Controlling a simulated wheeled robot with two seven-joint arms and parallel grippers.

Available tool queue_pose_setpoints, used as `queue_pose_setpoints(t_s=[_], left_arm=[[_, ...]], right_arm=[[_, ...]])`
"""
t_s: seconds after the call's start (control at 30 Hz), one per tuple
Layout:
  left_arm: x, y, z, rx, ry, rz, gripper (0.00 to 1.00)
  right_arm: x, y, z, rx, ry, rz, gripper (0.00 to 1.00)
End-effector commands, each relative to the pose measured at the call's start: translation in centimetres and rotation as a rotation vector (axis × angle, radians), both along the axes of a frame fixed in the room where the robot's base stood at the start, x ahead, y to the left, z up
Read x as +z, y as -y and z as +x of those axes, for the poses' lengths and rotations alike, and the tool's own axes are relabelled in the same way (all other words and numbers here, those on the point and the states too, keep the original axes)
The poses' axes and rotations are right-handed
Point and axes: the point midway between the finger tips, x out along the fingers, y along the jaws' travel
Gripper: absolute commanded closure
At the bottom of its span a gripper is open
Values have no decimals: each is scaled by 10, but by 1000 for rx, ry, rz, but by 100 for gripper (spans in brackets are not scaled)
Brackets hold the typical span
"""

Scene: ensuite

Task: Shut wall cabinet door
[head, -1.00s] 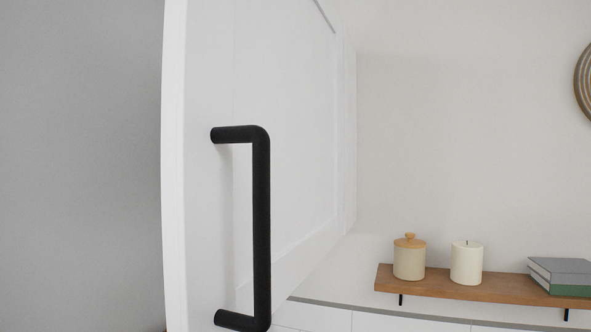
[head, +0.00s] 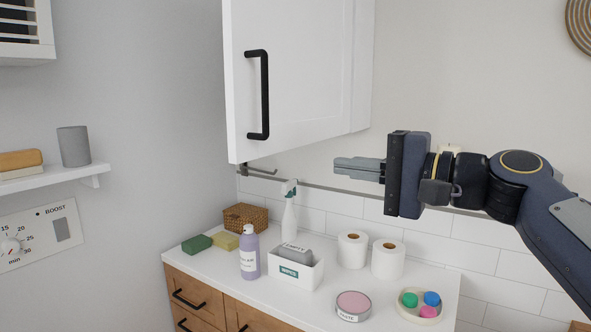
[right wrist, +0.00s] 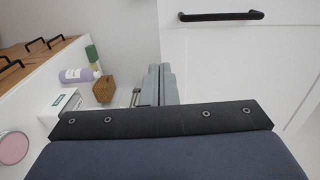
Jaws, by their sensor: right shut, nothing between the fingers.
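The white wall cabinet door (head: 305,70) hangs at upper middle in the head view. Its black bar handle (head: 265,95) is near its left edge. The door's thin left edge shows, and the cabinet's inside is hidden; I cannot tell how far it stands open. The door (right wrist: 235,65) and its handle (right wrist: 221,15) also fill the upper right of the right wrist view. My right gripper (head: 337,166) is shut and empty, pointing left, just below the door's lower right part in the picture. My left gripper is out of view.
Below is a white counter (head: 200,262) with a spray bottle (head: 289,218), purple bottle (head: 249,255), wipes box (head: 295,270), paper rolls (head: 388,259) and a wicker basket (head: 245,216). A rail (head: 310,186) runs along the wall. A shelf (head: 55,177) is at left.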

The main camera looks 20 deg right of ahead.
Motion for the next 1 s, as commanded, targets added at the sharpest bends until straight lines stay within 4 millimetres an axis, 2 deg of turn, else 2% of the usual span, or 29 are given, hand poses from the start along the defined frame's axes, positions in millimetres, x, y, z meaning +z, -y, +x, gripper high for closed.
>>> queue_pose_setpoints(t_s=[0.1, 0.27, 0.7, 1.0], left_arm=[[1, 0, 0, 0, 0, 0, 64], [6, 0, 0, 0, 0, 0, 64], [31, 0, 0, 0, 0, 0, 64], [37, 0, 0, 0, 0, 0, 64]], right_arm=[[10, 0, 5, 2, 11, 27, 100], [11, -12, 21, 3, 10, 27, 100], [12, -66, 93, 4, 10, 25, 100], [10, -81, 113, 1, 13, 23, 100]])
